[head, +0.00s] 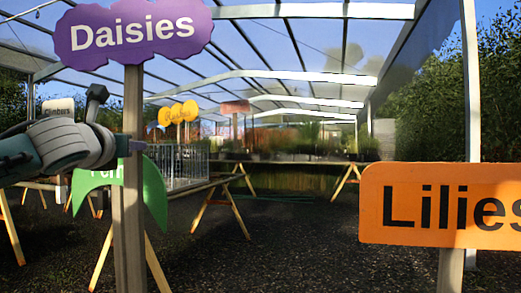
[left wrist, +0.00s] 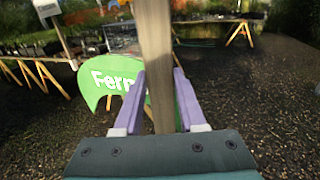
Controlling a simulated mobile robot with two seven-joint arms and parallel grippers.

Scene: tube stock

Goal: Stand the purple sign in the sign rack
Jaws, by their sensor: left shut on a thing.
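The purple sign (head: 132,29) reads "Daisies" and stands roughly upright at the upper left of the head view on a wooden post (head: 133,95). My left gripper (head: 133,146) is shut on this post, well below the purple board. In the left wrist view the post (left wrist: 157,60) passes between the two purple-grey fingers of the gripper (left wrist: 158,105). The purple board is outside that view, and the post's foot is not seen. My right gripper is not in view.
A green "Fern" sign (head: 154,192) is behind the post; it also shows in the left wrist view (left wrist: 108,80). An orange "Lilies" sign (head: 440,204) stands close at the right. Trestle tables with railings (head: 188,163) stand farther back. Dark gravel (head: 290,235) lies open in the middle.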

